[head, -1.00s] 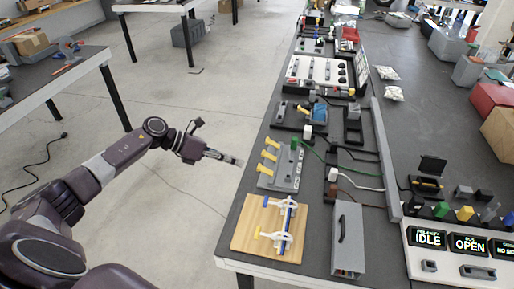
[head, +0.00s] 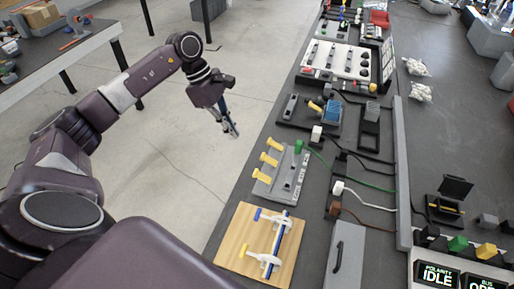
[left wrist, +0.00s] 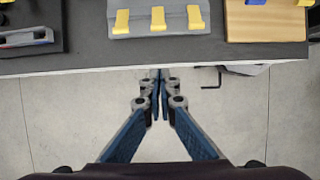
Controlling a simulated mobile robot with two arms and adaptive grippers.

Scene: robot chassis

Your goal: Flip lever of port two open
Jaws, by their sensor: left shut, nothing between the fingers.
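A grey panel (head: 287,178) with three yellow levers lies near the table's left edge in the head view. The levers are the far one (head: 276,143), the middle one (head: 268,159) and the near one (head: 261,175); port labels are too small to read. In the left wrist view the panel (left wrist: 173,29) is at the top, with the middle lever (left wrist: 158,18) nearly above the fingers. My left gripper (head: 236,133) is shut and empty, pointing down over the floor beside the table edge, apart from the levers. It also shows in the left wrist view (left wrist: 159,74). My right gripper is out of view.
A wooden board (head: 240,250) with white clamps and a blue bar lies nearer than the panel. A black base (head: 296,123) with a blue part is beyond it. Cables and a grey box (head: 346,262) are to the right. Open floor lies left of the table.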

